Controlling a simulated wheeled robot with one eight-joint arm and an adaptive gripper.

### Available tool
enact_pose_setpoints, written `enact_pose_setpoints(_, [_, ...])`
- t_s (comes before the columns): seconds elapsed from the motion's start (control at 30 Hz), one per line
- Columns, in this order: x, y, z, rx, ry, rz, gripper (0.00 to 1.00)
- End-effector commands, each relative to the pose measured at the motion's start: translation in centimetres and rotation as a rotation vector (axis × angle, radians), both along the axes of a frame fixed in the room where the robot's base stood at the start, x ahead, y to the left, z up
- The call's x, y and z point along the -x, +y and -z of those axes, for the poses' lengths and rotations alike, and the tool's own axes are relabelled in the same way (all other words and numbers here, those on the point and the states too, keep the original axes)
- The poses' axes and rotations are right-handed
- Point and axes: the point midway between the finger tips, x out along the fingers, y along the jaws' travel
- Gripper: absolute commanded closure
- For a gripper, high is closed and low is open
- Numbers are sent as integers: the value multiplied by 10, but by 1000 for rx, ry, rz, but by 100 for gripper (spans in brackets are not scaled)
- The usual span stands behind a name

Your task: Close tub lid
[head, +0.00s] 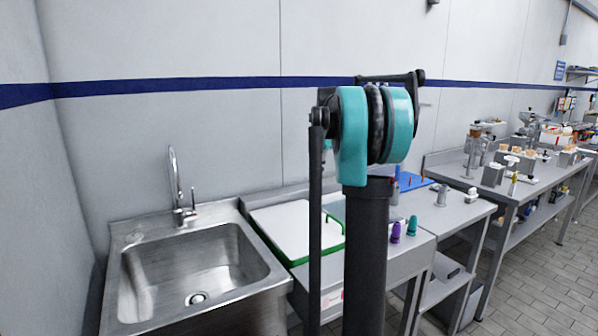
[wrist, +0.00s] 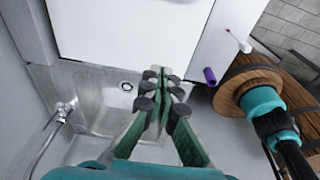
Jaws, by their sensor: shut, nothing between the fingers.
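A white flat panel with a green edge, which looks like the tub lid (head: 285,228), lies beside the sink in the head view, partly hidden behind my arm. In the wrist view a large white surface (wrist: 130,30) fills the top, probably the same panel. I cannot tell whether it is raised or fully down. My gripper (wrist: 160,73) is shut and empty, its fingertips overlapping the near edge of the white surface in the picture. I cannot tell whether they touch it. My gripper is hidden in the head view.
A steel sink (head: 195,275) with a tall faucet (head: 178,185) stands left of the panel. A blue board (head: 412,181) lies behind. More worktables with equipment stand at right.

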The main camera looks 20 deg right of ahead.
Motion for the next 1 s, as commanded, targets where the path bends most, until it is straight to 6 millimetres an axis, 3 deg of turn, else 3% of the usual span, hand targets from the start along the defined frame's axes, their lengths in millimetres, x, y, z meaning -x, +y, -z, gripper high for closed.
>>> enact_pose_setpoints(0.2, [-11, -43, 38, 0, 1, 3, 100])
enact_pose_setpoints(0.5, [-22, -83, 97, -1, 1, 2, 100])
enact_pose_setpoints(0.8, [-28, -104, 146, -29, 8, 3, 100])
enact_pose_setpoints(1.0, [-29, -108, 164, -100, 27, 0, 100])
